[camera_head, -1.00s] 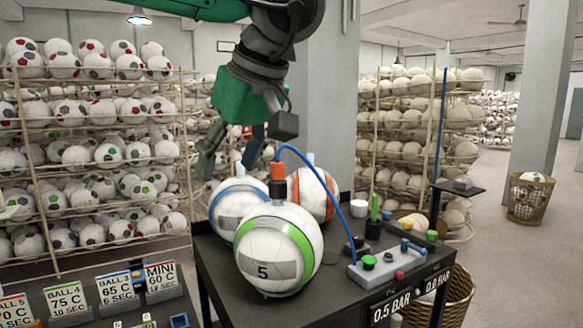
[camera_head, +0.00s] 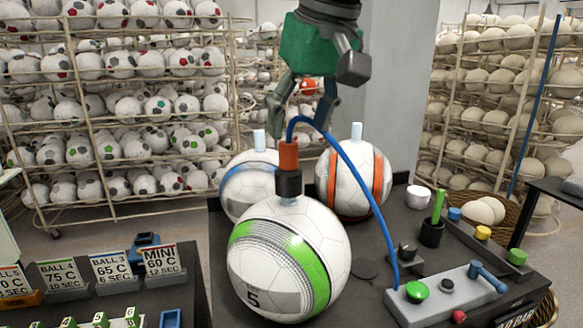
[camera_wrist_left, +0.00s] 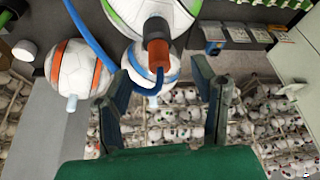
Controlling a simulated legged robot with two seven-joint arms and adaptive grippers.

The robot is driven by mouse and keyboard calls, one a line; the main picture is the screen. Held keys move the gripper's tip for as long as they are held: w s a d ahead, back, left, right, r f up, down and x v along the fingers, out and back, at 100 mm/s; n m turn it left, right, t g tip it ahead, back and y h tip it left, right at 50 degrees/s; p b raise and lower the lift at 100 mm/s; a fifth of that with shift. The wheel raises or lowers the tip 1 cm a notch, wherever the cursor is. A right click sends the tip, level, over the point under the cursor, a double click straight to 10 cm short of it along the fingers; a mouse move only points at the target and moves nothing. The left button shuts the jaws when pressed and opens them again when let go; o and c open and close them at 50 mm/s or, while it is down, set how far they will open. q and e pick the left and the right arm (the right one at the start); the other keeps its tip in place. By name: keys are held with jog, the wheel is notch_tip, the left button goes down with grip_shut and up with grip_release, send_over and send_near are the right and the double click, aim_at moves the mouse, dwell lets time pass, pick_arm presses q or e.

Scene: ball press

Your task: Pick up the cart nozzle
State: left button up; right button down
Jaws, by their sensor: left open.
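The nozzle (camera_head: 288,166) has an orange top and a black lower collar and stands upright on the green-striped ball (camera_head: 288,262). A blue hose (camera_head: 368,190) arches from its top down to the grey control box (camera_head: 440,296). My left gripper (camera_head: 301,112) is open and empty above the nozzle, fingers pointing down. In the left wrist view the nozzle (camera_wrist_left: 158,55) shows between the spread fingers of the left gripper (camera_wrist_left: 163,80), with the hose running off to the left. My right gripper is not in view.
A blue-striped ball (camera_head: 248,185) and an orange-striped ball (camera_head: 352,183) stand behind on the dark cart (camera_head: 350,300). A black cup with a green stick (camera_head: 433,225) and a white cup (camera_head: 419,196) are at right. Signs (camera_head: 110,265) stand left; ball racks (camera_head: 100,110) fill the back.

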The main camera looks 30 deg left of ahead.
aim_at(292, 144)
pick_arm(q)
jog(key=shift+w+a+f, duration=0.25)
jog(key=shift+w+f, duration=0.1)
jog(key=shift+f, duration=0.25)
jog(key=shift+w+a+f, duration=0.2)
jog(key=shift+w+f, duration=0.1)
jog(key=shift+f, duration=0.25)
jog(key=shift+s+a+f, duration=0.15)
jog(key=shift+a+f, duration=0.2)
jog(key=shift+f, duration=0.05)
jog(key=x, duration=0.3)
jog(key=shift+a+f, duration=0.15)
jog(key=shift+f, duration=0.05)
jog(key=shift+w+a+f, duration=0.1)
jog(key=shift+w+f, duration=0.25)
jog(key=shift+w, duration=0.05)
jog(key=shift+s+r, duration=0.1)
jog(key=shift+s, duration=0.05)
jog(key=shift+c, duration=0.3)
grip_shut()
